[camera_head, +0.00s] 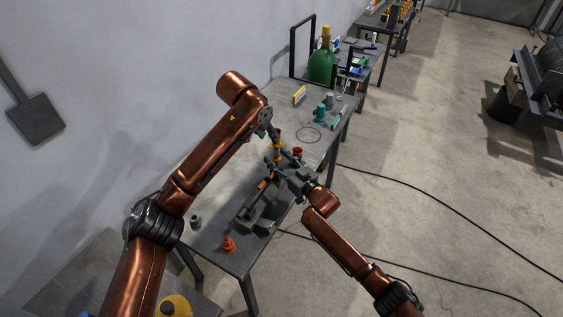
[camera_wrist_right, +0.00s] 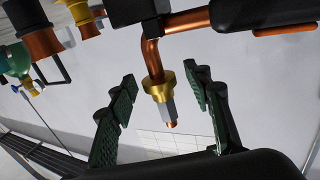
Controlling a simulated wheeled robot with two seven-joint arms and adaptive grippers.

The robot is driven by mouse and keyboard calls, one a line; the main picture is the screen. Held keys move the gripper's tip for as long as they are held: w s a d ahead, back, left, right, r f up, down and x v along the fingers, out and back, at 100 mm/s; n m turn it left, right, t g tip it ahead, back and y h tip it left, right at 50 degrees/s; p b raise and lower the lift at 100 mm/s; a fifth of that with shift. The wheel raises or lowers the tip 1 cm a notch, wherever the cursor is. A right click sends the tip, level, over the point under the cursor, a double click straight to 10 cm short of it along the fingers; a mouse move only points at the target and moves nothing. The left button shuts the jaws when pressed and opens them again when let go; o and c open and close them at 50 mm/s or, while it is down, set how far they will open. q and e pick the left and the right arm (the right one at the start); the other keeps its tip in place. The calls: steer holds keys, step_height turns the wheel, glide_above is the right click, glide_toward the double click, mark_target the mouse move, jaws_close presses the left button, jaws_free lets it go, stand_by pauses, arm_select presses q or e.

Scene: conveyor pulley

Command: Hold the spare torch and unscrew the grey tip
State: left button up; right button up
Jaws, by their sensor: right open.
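The spare torch shows in the right wrist view with a bent copper neck (camera_wrist_right: 152,58), a brass collar (camera_wrist_right: 159,88) and a copper end. The grey tip (camera_wrist_right: 168,109) is a hex piece below the collar. My right gripper (camera_wrist_right: 165,98) is open, with one finger on each side of the tip and visible gaps. In the head view my right gripper (camera_head: 281,164) is above the table, close to my left gripper (camera_head: 274,141). The left fingertips are small and partly hidden there, so their grip cannot be made out.
A grey fixture (camera_head: 258,212) and an orange cone-like piece (camera_head: 229,244) stand on the near table (camera_head: 213,246). Teal parts (camera_head: 321,113), a yellow block (camera_head: 299,95) and a green cylinder (camera_head: 322,68) are farther back. Cables cross the floor at right.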

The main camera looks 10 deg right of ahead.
steer(key=shift+c, duration=0.5)
jaws_close()
steer(key=c, duration=0.8)
jaws_free()
steer(key=c, duration=0.3)
steer(key=shift+c, duration=0.2)
jaws_close()
